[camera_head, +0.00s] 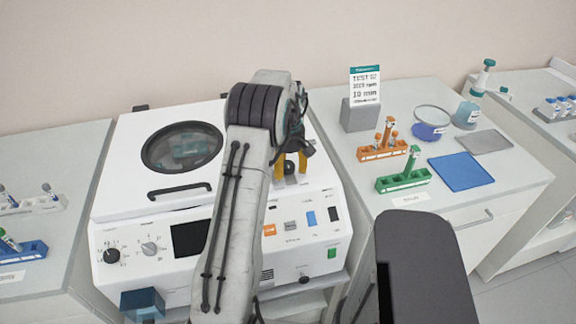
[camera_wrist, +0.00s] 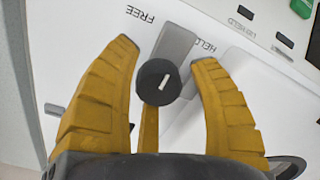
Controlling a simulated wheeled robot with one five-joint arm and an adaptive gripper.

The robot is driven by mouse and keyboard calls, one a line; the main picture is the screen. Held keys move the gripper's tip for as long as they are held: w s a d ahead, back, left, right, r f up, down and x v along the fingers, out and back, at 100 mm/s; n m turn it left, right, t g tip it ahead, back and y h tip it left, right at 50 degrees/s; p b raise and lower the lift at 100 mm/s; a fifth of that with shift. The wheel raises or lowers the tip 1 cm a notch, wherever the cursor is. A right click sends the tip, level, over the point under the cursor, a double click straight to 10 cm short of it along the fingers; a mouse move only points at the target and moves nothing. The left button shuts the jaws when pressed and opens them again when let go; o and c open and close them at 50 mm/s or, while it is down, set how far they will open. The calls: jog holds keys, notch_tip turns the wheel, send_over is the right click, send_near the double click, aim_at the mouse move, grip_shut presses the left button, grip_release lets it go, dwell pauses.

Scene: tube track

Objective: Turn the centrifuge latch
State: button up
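The centrifuge (camera_head: 205,195) is a white box with a round window in its lid. The latch shows in the wrist view as a round black knob (camera_wrist: 158,84) with a short white mark, in front of a grey plate (camera_wrist: 178,45). The plate lies between the printed words FREE and HELD. My gripper (camera_wrist: 166,54) is open, its yellow fingers on either side of the knob with visible gaps. A narrow yellow piece shows below the knob. In the head view my gripper (camera_head: 291,163) is at the right of the lid, around the dark knob (camera_head: 289,168).
The lid has a black handle (camera_head: 179,191). The front panel carries dials, a dark screen (camera_head: 189,239) and coloured buttons. On the right bench stand an orange rack (camera_head: 382,152), a green rack (camera_head: 404,181), a blue mat (camera_head: 461,171) and a sign (camera_head: 365,86).

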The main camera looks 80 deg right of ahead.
aim_at(288, 165)
jog(key=shift+o, duration=0.8)
jog(key=shift+d+r, duration=0.1)
jog(key=shift+r, duration=0.2)
jog(key=shift+d+r, duration=0.1)
jog(key=shift+r, duration=0.2)
notch_tip(288, 165, up, 11)
jog(key=shift+m, duration=0.3)
